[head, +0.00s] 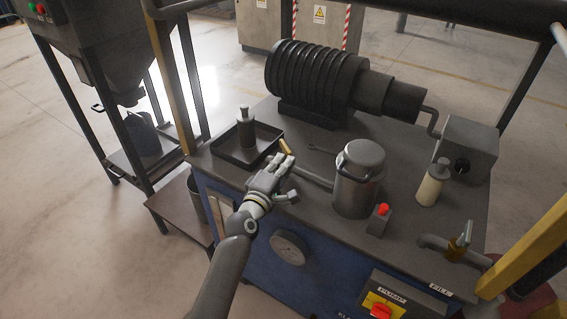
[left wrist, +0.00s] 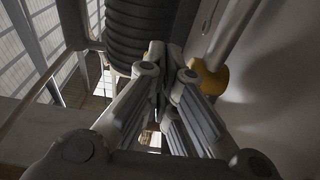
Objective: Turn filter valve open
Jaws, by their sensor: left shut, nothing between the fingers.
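In the left wrist view, a yellow-orange part (left wrist: 211,76) on a grey pipe lies to the right of my fingertips (left wrist: 170,62). I cannot tell whether they touch. The base of the handle is hidden behind my fingers. My right gripper is not in view.
A dark tray (head: 222,158) with a dark bottle (head: 246,128) is left of my gripper. A ribbed motor (head: 310,80) stands behind.

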